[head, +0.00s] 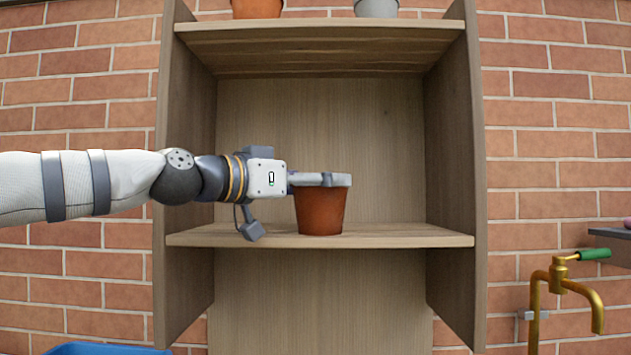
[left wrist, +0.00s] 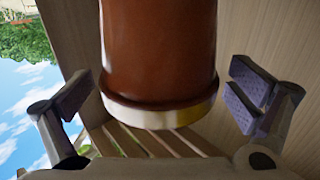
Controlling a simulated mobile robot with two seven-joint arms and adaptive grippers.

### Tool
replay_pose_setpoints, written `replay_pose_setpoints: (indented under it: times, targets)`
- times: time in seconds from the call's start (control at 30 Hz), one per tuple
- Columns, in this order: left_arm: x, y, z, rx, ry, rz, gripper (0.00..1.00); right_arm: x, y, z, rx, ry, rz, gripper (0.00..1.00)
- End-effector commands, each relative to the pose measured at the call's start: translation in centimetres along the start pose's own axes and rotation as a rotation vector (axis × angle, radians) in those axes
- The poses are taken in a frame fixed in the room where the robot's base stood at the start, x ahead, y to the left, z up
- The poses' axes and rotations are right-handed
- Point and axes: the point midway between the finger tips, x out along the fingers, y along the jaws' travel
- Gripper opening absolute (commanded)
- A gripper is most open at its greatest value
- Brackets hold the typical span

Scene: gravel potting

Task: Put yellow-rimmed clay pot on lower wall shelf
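My left gripper (left wrist: 160,98) is open there, with a visible gap between each finger and the pot. My right gripper is not in view.
The upper shelf (head: 320,27) holds a terracotta pot (head: 257,8) and a grey pot (head: 377,8). Side panels (head: 455,150) bound the shelf unit. The lower shelf is free right of the pot. A brass tap (head: 560,285) is at lower right, a blue object (head: 105,349) at lower left.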

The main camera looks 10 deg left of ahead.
Motion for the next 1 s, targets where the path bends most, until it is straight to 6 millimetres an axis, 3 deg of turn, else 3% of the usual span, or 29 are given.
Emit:
replay_pose_setpoints:
  times: [0.27,0.37,0.7,0.83,1.0]
  targets:
    - [0.0,0.1,-0.5,0.001,0.001,0.000,1.00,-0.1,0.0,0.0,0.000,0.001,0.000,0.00]
    - [-1.7,0.1,-0.8,0.002,0.005,-0.001,1.00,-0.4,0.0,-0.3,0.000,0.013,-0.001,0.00]
    - [-10.5,0.3,-1.3,0.006,0.012,0.000,1.00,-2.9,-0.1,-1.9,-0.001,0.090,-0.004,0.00]
    - [-11.8,0.2,-0.9,0.003,0.006,0.002,1.00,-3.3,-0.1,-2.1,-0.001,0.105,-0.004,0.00]
    - [-12.1,0.0,-0.4,0.000,-0.001,0.001,1.00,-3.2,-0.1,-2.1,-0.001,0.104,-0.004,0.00]
